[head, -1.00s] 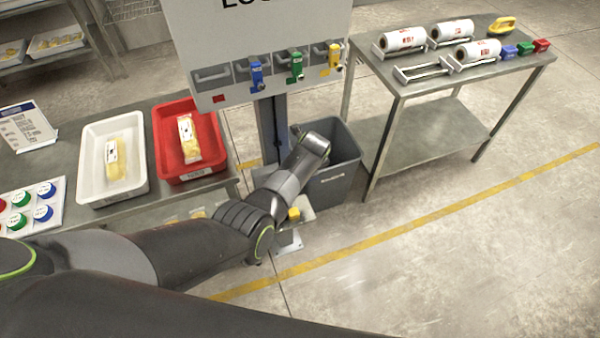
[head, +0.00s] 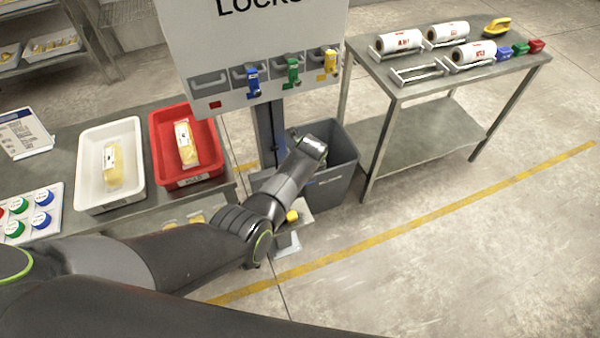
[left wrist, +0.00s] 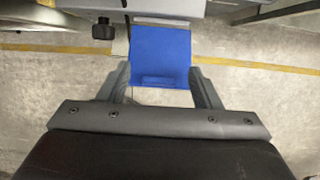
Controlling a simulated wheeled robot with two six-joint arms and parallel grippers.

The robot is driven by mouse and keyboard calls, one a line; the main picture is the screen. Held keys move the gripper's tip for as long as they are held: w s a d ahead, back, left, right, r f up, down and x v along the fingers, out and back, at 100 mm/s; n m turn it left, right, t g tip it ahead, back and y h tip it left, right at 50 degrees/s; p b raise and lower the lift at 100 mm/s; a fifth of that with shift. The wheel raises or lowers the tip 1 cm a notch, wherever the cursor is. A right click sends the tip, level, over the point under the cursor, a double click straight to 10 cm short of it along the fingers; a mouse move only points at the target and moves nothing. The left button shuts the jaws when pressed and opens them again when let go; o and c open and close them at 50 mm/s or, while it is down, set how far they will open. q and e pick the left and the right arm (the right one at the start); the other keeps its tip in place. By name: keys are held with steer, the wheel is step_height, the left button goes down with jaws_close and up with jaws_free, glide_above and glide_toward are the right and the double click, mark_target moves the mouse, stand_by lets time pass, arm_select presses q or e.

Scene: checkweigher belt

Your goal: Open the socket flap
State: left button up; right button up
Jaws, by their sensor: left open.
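A flat blue panel (left wrist: 160,58), which looks like the socket flap, is in the upper middle of the left wrist view. It has a raised lip along its near edge and looks closed, though I cannot tell for sure. My left gripper (left wrist: 160,82) is open, with one finger on each side of the panel. I cannot tell whether the fingers touch it. In the head view my left arm reaches across the lower middle, and its gripper and the flap are hidden there. My right gripper is in neither view.
A lock board (head: 225,40) with blue, green and yellow locks stands above a grey bin (head: 340,175). White (head: 82,150) and red (head: 160,135) trays sit on the left table. A yellow knob (head: 292,216) is beside my arm. A metal table (head: 400,90) holds rolls at right.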

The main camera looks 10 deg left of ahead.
arm_select(q)
steer(key=p+v, duration=0.7)
steer(key=v, duration=0.3)
steer(key=shift+r, duration=0.35)
stand_by(0.3)
